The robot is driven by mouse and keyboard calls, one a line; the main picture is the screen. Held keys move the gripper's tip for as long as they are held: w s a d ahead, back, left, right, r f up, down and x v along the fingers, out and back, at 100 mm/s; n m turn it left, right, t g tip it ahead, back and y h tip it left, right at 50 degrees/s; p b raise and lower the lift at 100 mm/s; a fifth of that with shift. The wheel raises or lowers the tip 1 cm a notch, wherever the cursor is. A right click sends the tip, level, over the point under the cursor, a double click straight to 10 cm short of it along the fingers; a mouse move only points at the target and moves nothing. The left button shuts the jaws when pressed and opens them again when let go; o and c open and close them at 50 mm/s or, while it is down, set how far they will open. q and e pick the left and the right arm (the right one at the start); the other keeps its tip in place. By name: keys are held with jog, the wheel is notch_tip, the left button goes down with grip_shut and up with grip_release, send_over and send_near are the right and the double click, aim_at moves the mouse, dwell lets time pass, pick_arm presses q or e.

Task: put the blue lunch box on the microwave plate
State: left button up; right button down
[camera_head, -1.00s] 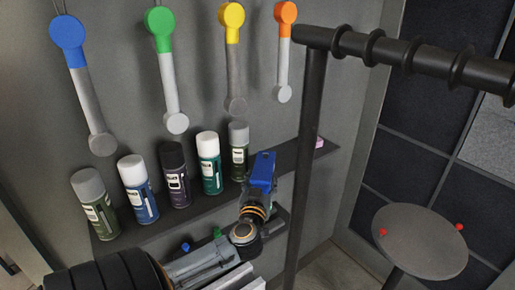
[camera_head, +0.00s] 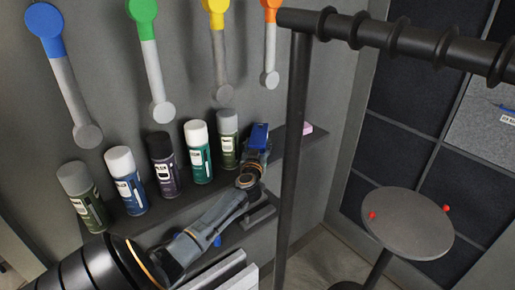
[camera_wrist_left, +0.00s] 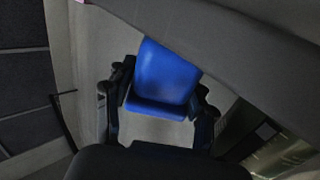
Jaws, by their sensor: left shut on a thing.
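The blue box (camera_head: 260,134) is small and plain and sits at the end of my left arm, beside the rightmost spray can. My left gripper (camera_head: 256,156) is shut on it. In the left wrist view the blue box (camera_wrist_left: 165,75) is between the two dark fingers (camera_wrist_left: 162,104), with its far end under or beside a dark slab edge. I cannot tell whether it touches the shelf. I see no microwave plate that I can make out for sure. My right gripper is not in view.
Several spray cans (camera_head: 162,165) stand in a row on the dark wall shelf (camera_head: 289,150), with a pink item (camera_head: 307,128) at its right end. Coloured-top handles (camera_head: 65,85) hang above. A black post (camera_head: 293,150) stands right of my arm. A round grey table (camera_head: 405,222) with red knobs stands right.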

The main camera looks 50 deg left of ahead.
pick_arm(q)
jog(key=shift+w+f, duration=0.1)
jog(key=shift+f, duration=0.05)
jog(key=shift+f, duration=0.1)
jog(key=o, duration=1.3)
